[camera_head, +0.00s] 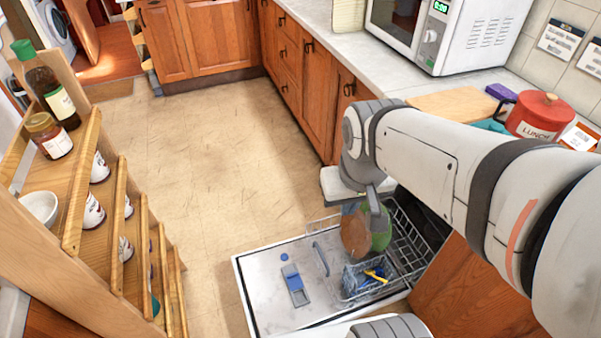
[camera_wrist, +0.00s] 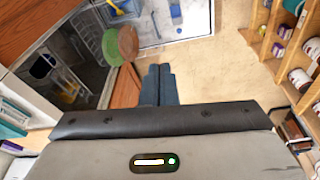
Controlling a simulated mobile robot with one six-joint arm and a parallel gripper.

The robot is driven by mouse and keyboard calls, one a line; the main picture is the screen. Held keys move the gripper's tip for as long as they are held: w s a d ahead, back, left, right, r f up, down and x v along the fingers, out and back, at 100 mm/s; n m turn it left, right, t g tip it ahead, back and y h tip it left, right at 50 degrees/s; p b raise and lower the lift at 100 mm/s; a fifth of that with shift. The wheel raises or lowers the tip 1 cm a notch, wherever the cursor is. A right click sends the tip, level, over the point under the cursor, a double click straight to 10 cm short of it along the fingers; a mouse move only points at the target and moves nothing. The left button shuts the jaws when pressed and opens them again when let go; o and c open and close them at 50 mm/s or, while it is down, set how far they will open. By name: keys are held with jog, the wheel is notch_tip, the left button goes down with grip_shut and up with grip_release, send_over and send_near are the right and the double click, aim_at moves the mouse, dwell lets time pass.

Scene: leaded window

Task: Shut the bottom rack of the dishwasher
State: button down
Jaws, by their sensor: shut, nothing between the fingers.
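The dishwasher door (camera_head: 257,300) is folded down flat over the floor; it also shows at the top of the wrist view (camera_wrist: 185,28). The bottom rack (camera_head: 408,232) is pulled out over the door. It holds a brown plate (camera_head: 355,236), a green plate (camera_head: 381,240) and a cutlery basket (camera_head: 352,280) with a yellow utensil. In the wrist view, the green plate (camera_wrist: 111,48) and brown plate (camera_wrist: 128,42) stand beyond my fingertips. My gripper (camera_wrist: 160,68) is shut and empty, with its fingers together. In the head view my arm covers part of the rack.
A wooden shelf unit (camera_head: 72,195) with jars and bowls stands at left. The counter (camera_head: 375,75) carries a microwave (camera_head: 445,30), a cutting board (camera_head: 455,104) and a red canister (camera_head: 540,115). The floor (camera_head: 215,150) between shelf and cabinets is clear.

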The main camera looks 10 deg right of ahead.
jog(key=w+a+f+n+g+h+b, duration=0.25)
jog(key=w+f+n+b, duration=0.35)
jog(key=f, duration=0.8)
jog(key=w+a+f+n+g+h+b, duration=0.1)
jog(key=w+f+n+h+b, duration=0.45)
jog(key=f, duration=0.85)
jog(key=w+a+f+n+t+h+b, duration=0.1)
jog(key=w+a+f+n+b, duration=0.3)
jog(key=f, duration=0.6)
jog(key=s+a+f+n+t+b, duration=0.15)
jog(key=f+b, duration=0.35)
jog(key=f, duration=0.5)
jog(key=w+a+f+n+t+h+b, duration=0.1)
jog(key=w+f+n+b, duration=0.3)
jog(key=f, duration=0.7)
jog(key=d+f+m+b, duration=0.1)
jog(key=d+f+b, duration=0.3)
jog(key=d, duration=0.7)
jog(key=shift+w+f+b, duration=0.15)
jog(key=shift+f+b, duration=0.25)
jog(key=shift+f, duration=0.15)
